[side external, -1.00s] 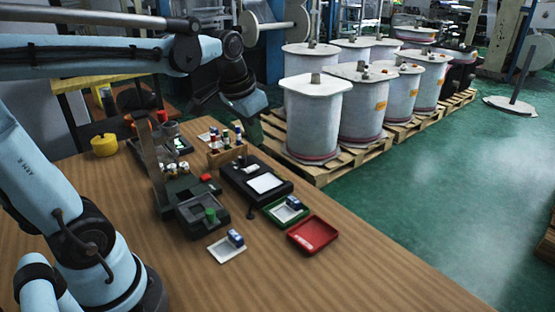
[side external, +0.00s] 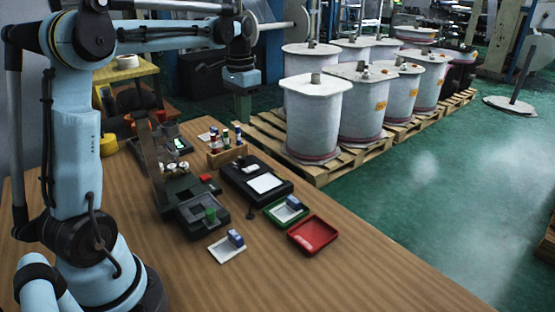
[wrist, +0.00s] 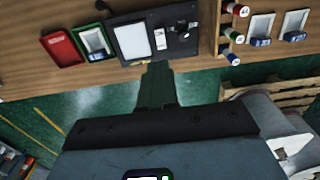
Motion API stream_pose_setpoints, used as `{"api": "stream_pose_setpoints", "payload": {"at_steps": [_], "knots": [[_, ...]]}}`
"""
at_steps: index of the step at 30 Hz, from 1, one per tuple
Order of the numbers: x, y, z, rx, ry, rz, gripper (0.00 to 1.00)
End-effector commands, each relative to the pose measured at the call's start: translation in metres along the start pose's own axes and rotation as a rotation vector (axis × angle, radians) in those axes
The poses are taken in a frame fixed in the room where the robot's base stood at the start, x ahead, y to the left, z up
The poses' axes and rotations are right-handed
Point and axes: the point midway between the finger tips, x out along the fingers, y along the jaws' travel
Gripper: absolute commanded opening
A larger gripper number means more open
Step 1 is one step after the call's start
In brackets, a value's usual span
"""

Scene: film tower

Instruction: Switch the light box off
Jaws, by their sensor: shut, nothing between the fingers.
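The light box is a flat black box (side external: 237,179) with a bright white panel (side external: 264,183) in the side external view. In the wrist view its white panel (wrist: 132,41) shows at the top, with small dark and light fittings (wrist: 181,30) to the right of it. Which fitting is the switch I cannot tell. My gripper (side external: 242,108) points down beyond the far edge of the table, behind the box and apart from it. Its dark green fingers (wrist: 157,72) are shut and empty, below the box's edge in the wrist view.
A wooden rack (side external: 228,155) holds spools. The table's front right is clear. Large drums on pallets stand behind.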

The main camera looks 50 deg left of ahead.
Motion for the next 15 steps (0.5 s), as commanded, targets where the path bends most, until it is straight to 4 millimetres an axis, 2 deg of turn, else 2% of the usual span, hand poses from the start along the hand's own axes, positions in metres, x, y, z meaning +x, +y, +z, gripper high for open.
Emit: {"api": "stream_pose_setpoints", "payload": {"at_steps": [8,15], "knots": [[0.007,0.0,0.0,0.0,0.001,-0.001,0.0],[0.042,0.0,-0.001,0.0,0.001,-0.001,0.0]]}}
